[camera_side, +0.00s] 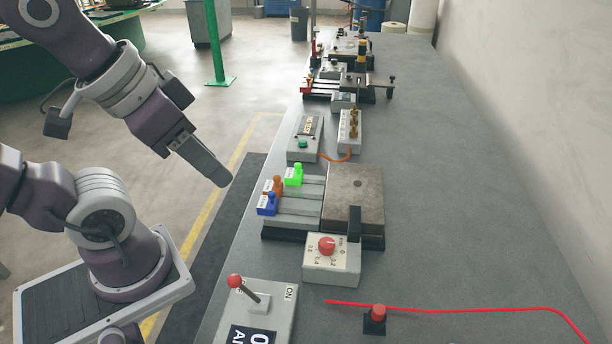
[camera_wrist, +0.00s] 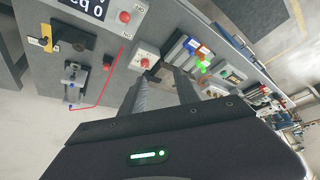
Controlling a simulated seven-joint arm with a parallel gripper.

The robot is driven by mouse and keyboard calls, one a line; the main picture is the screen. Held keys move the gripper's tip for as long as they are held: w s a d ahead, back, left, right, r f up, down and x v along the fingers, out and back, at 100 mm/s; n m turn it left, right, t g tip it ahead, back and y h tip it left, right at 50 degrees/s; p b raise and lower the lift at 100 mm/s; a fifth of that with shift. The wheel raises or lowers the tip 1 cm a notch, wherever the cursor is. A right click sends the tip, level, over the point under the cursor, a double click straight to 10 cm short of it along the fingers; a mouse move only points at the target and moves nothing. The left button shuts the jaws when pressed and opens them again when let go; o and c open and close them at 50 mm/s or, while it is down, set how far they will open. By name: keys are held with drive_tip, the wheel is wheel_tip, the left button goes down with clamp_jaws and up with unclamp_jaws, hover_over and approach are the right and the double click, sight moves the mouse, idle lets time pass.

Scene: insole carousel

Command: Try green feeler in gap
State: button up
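The green feeler (camera_side: 293,175) sits in the far slot of a grey holder (camera_side: 292,221) on the bench, beside an orange feeler (camera_side: 273,187) and a blue feeler (camera_side: 267,205). In the wrist view the green feeler (camera_wrist: 202,66) lies just right of my fingers. A brown metal block (camera_side: 352,192) stands right of the holder, with a black upright piece (camera_side: 354,222) at its near edge. I cannot make out the gap. My gripper (camera_side: 220,180) is in the air left of the feelers, off the bench edge. In the wrist view its fingers are apart and empty.
A grey box with a red dial (camera_side: 327,246) stands in front of the block. Nearer are a red-knobbed lever box (camera_side: 258,299) and a red button (camera_side: 376,313) beside a red cable (camera_side: 450,307). A box with a green button (camera_side: 303,143) stands behind.

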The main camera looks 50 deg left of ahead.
drive_tip(key=g, duration=0.5)
hover_over(298, 164)
drive_tip(key=f, duration=1.1)
drive_tip(key=shift+s+d+f, duration=0.1)
drive_tip(key=shift+s+d, duration=0.1)
drive_tip(key=shift+g, duration=0.3)
drive_tip(key=f, duration=0.7)
drive_tip(key=shift+w+a, duration=0.2)
drive_tip(key=shift+a, duration=0.05)
drive_tip(key=shift+f, duration=0.5)
clamp_jaws()
drive_tip(key=shift+s+a, duration=1.6)
drive_tip(key=shift+a, duration=0.05)
